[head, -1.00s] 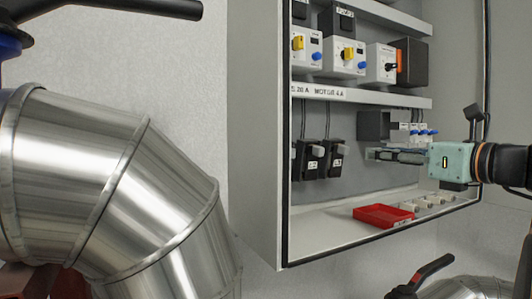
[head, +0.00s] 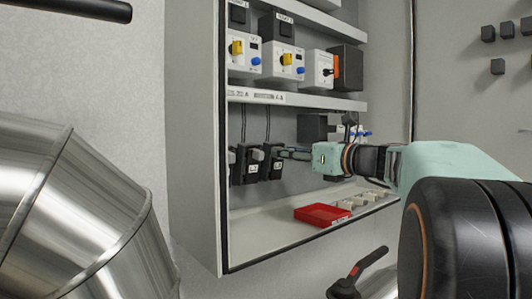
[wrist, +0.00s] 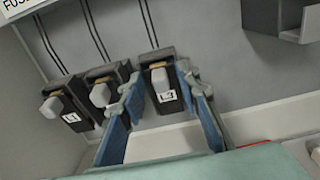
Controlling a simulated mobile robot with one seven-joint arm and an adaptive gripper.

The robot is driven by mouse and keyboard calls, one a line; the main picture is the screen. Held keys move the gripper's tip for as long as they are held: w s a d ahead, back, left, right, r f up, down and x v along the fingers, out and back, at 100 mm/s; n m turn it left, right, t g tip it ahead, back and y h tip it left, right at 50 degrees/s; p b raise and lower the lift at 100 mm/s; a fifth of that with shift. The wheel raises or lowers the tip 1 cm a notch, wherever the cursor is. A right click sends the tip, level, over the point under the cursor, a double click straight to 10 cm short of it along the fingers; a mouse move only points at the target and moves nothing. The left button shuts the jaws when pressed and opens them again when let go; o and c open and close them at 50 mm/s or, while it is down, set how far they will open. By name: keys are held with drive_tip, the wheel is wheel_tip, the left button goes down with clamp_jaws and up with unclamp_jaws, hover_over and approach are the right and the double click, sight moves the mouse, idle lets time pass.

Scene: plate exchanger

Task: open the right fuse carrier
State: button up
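The right fuse carrier, marked L3 (wrist: 163,98), is a black block with a light grey handle (wrist: 160,78), on the cabinet's back wall; it also shows in the head view (head: 272,164). My gripper (wrist: 158,80) is open, one finger on each side of this carrier in the wrist view. Whether the fingers touch it I cannot tell. In the head view my gripper (head: 284,153) reaches in from the right and its tips partly cover the carrier.
A red tray (head: 322,215) and several pale small blocks (head: 362,200) lie on the cabinet floor. A shelf with white switch units (head: 283,63) is above. A dark box (head: 312,127) juts out right of the carriers. The left cabinet wall (head: 195,140) is close.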

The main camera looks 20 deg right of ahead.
clamp_jaws()
